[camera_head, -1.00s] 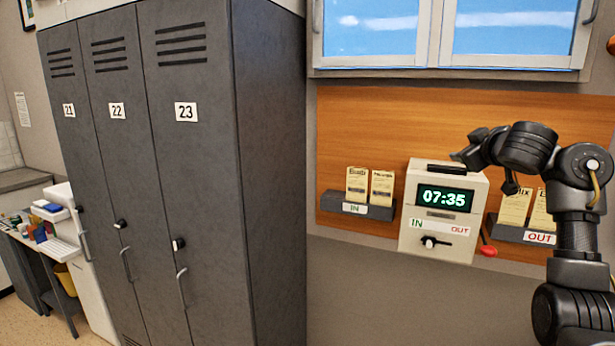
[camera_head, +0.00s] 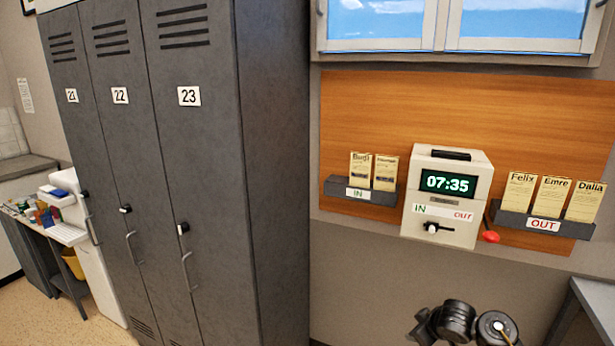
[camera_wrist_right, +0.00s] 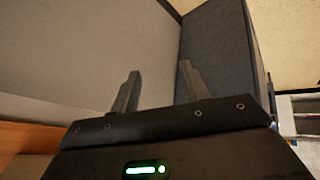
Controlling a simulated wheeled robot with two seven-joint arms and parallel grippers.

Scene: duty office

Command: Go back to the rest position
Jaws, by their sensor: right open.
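My right gripper (camera_wrist_right: 158,75) is open in the right wrist view, with its two fingers apart and nothing between them. Beyond the fingers are a plain pale wall and a dark grey upright surface. In the head view my right arm (camera_head: 458,322) is low at the bottom edge, below the time clock and apart from it. Its gripper fingers are hard to make out there. My left gripper is not in view.
The time clock (camera_head: 447,210) reads 07:35, between the IN rack (camera_head: 347,192) with two cards and the OUT rack (camera_head: 570,228) with three. Grey lockers (camera_head: 275,180) stand left. A grey table edge (camera_head: 590,300) is at lower right.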

